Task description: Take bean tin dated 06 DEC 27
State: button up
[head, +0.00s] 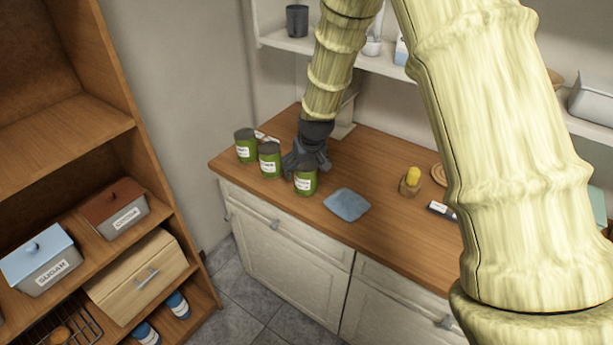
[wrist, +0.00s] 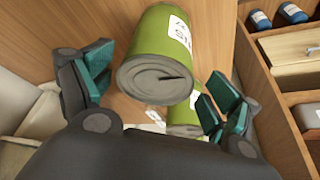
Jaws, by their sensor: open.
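Three green tins with white labels stand in a row at the left end of the wooden counter. In the head view they are the left tin (head: 246,147), the middle tin (head: 270,162) and the right tin (head: 306,183). No date can be read on any label. My gripper (head: 303,165) is at the right tin, its fingers partly hiding that tin's top. In the wrist view my open gripper (wrist: 160,85) has one green tin (wrist: 158,72) between its spread fingers, with no clear contact. A second green tin (wrist: 188,117) shows partly behind it.
A small wooden cup with something yellow (head: 411,180) stands farther right. A wooden shelf unit with labelled boxes (head: 40,266) stands at left. A wall shelf (head: 285,43) is behind.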

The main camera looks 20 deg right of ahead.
jog(key=shift+d+p+x, duration=0.15)
jog(key=shift+p+x, duration=0.3)
jog(key=shift+x, duration=0.35)
jog(key=shift+d+p+x, duration=0.15)
jog(key=shift+p+x, duration=0.25)
jog(key=shift+x, duration=1.2)
jog(key=shift+s, duration=0.25)
jog(key=c, duration=1.3)
